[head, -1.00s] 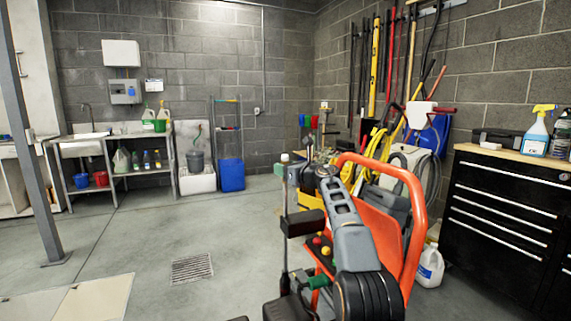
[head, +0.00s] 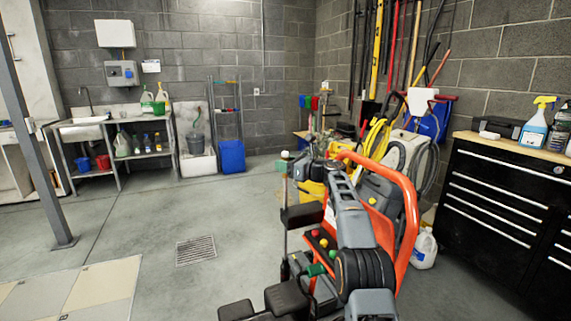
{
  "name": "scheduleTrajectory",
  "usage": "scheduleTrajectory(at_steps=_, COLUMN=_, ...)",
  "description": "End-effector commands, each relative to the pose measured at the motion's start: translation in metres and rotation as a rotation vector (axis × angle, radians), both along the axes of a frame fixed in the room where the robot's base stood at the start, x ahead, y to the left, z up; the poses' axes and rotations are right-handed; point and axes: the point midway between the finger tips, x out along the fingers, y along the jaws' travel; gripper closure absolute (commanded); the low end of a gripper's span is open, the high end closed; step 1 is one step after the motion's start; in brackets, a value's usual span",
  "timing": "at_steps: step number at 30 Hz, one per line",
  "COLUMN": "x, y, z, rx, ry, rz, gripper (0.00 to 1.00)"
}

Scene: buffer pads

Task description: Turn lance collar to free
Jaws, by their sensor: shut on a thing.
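My gripper (head: 303,170) is at the far end of my grey arm, beside the top of a thin upright rod (head: 285,205). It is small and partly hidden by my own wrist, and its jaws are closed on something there. The lance collar cannot be made out clearly between the jaws, so its turn position cannot be told. An orange-framed cart (head: 408,205) stands just behind and to the right of my arm.
A black drawer cabinet (head: 500,212) stands at right, with a white jug (head: 424,250) beside it. A yellow hose (head: 377,140) hangs behind the cart. A sink bench (head: 140,150) and blue bin (head: 231,157) are at the back. Open floor with a drain grate (head: 195,250) lies at left.

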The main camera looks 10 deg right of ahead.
Motion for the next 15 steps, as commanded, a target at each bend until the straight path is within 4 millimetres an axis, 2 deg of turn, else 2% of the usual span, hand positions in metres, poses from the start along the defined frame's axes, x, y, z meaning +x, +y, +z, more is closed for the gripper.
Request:
scheduleTrajectory(at_steps=2, x=0.0001, y=0.0004, z=-0.0020, rx=-0.001, ry=0.004, rz=0.002, gripper=0.80)
scheduleTrajectory(at_steps=3, x=0.0002, y=0.0004, z=-0.0021, rx=-0.001, ry=0.004, rz=0.002, gripper=0.54)
scheduleTrajectory(at_steps=10, x=0.0001, y=0.0003, z=-0.0013, rx=-0.001, ry=0.002, rz=0.001, gripper=0.32)
scheduleTrajectory(at_steps=15, x=0.0001, y=0.0001, z=-0.0008, rx=-0.001, ry=0.002, rz=0.000, gripper=0.31)
